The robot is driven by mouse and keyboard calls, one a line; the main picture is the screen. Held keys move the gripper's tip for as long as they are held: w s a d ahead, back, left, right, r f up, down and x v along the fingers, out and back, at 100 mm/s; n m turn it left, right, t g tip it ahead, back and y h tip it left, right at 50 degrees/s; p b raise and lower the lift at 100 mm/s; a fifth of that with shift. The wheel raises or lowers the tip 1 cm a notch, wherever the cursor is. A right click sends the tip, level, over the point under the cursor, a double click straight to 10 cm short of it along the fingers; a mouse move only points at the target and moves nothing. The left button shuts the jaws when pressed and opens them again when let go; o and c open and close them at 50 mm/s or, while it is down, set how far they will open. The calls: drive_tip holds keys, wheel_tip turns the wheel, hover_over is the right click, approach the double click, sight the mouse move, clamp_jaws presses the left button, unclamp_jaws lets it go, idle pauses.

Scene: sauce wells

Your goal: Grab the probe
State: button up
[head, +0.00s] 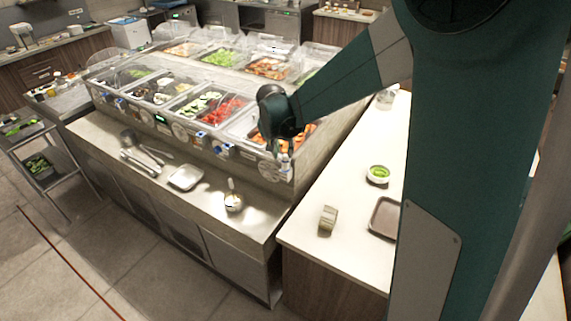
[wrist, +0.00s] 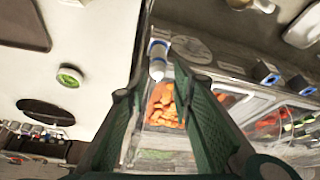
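My gripper (head: 283,146) hangs over the right front end of the food counter, above the steel ledge. In the wrist view my gripper (wrist: 157,84) has its two dark green fingers spread apart with nothing between the pads. A white upright-looking cylinder with a blue band (wrist: 157,58) shows just beyond the fingertips; it looks like the probe, but I cannot be sure. In the head view a small pale object (head: 284,166) below the fingers seems to be the same thing, partly hidden by the gripper.
Food wells with orange pieces (wrist: 165,106) lie under the fingers. Blue-and-white boxes (head: 221,150) line the counter front. The ledge holds a steel tray (head: 186,178) and a bowl with a spoon (head: 233,203). A green-filled dish (head: 378,173) and brown tray (head: 385,218) stand on the white side counter.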

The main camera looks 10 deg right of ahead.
sight(285, 156)
drive_tip(key=shift+f, duration=0.15)
drive_tip(key=shift+x, duration=2.45)
drive_tip(key=shift+s+d, duration=0.1)
drive_tip(key=shift+d, duration=0.05)
drive_tip(key=c, duration=0.6)
